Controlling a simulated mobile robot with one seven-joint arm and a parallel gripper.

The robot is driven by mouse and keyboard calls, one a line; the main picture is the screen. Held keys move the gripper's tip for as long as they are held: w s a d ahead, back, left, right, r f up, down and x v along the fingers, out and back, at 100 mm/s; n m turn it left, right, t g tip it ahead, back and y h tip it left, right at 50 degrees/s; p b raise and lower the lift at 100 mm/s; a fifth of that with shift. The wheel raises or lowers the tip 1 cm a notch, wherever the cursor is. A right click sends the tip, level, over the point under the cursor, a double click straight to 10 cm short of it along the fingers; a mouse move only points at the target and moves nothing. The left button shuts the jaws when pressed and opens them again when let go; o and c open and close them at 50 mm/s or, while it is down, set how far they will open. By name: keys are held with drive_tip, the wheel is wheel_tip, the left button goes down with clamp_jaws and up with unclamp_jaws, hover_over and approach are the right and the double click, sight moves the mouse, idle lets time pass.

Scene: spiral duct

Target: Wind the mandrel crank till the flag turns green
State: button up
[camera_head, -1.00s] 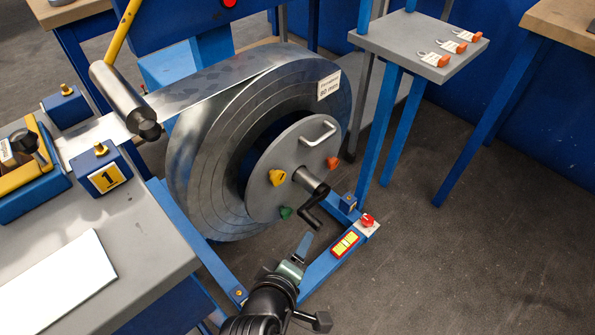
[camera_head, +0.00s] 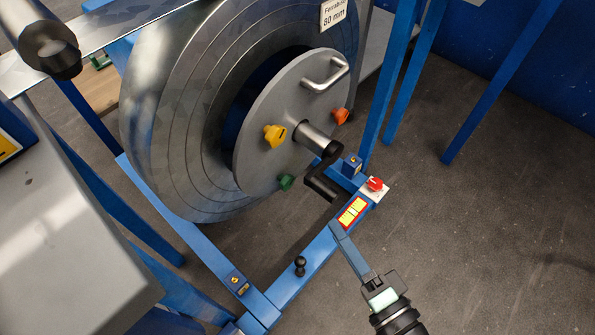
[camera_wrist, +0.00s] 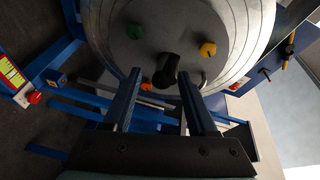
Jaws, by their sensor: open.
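The black mandrel crank (camera_head: 322,181) sticks out from the hub of a grey round plate (camera_head: 262,140) in the middle of the steel coil (camera_head: 165,130). Its arm hangs down and its handle points toward the lower right. My gripper (camera_head: 337,230) is below the crank and apart from it in the head view; its fingers overlap there. In the wrist view my gripper (camera_wrist: 158,76) is open and empty, with the black crank (camera_wrist: 167,70) appearing beyond and between the fingers. Yellow, orange and green knobs sit on the plate. I cannot make out a flag.
A blue floor frame (camera_head: 300,272) runs below the coil, with a red button (camera_head: 375,184) and a yellow-red label (camera_head: 352,212). A grey table (camera_head: 60,230) is at left. Floor at right is clear.

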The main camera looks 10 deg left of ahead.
sight(317, 176)
drive_tip(key=shift+m+t, duration=0.7)
drive_tip(key=b+x, duration=0.1)
drive_tip(key=x, duration=0.3)
drive_tip(key=r+b+x, duration=0.1)
drive_tip(key=x, duration=0.3)
drive_tip(key=d+r+b+x, duration=0.1)
drive_tip(key=x, duration=0.3)
drive_tip(key=shift+w+b, duration=0.25)
drive_tip(key=shift+b, duration=0.1)
drive_tip(key=c, duration=0.9)
clamp_jaws()
